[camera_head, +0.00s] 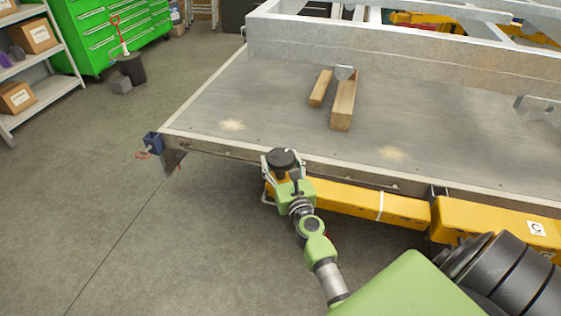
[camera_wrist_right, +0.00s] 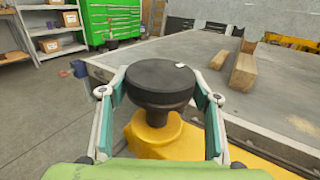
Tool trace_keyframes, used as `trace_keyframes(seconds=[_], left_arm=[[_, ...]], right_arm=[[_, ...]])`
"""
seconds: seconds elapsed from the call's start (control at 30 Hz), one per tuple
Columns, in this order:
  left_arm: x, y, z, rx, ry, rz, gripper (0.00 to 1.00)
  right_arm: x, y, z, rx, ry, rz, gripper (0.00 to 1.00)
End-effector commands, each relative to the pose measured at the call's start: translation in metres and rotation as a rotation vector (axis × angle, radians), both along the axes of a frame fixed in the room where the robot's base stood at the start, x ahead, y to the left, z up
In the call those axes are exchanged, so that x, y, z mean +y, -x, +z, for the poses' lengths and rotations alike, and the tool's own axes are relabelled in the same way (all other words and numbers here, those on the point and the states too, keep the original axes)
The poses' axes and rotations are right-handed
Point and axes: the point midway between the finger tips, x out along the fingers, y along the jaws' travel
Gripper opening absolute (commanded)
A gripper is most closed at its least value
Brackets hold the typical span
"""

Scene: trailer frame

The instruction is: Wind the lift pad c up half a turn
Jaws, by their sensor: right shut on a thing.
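The lift pad c is a round black pad (camera_head: 281,157) at the end of a yellow arm, beside the near edge of the trailer frame's deck. In the right wrist view the black pad (camera_wrist_right: 160,82) sits upright on a yellow base (camera_wrist_right: 152,137) and has a small white mark on its top. My right gripper (camera_head: 282,164) is shut on the pad, with one finger on each side of its rim; the fingers also show in the wrist view (camera_wrist_right: 159,88). My left gripper is not in view.
The yellow lift arm (camera_head: 345,203) runs right, under the deck edge, to a yellow part with a "C" label (camera_head: 537,228). Two wooden blocks (camera_head: 343,105) lie on the grey deck (camera_head: 230,85).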

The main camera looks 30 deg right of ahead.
Motion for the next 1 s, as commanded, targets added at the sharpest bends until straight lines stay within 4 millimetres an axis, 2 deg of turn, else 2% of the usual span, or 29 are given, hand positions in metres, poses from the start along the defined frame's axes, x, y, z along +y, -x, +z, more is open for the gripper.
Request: trace_keyframes(seconds=[0.47, 0.83, 1.0], left_arm=[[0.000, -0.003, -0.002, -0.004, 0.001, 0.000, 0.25], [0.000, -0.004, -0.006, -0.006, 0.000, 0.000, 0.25], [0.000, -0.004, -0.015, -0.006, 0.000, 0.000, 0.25]], right_arm=[[-0.001, 0.000, -0.001, 0.004, 0.007, 0.078, 0.36], [0.000, 0.000, -0.002, 0.003, 0.001, 0.201, 0.36], [-0.002, 0.000, -0.004, 0.003, 0.006, 0.299, 0.36]])
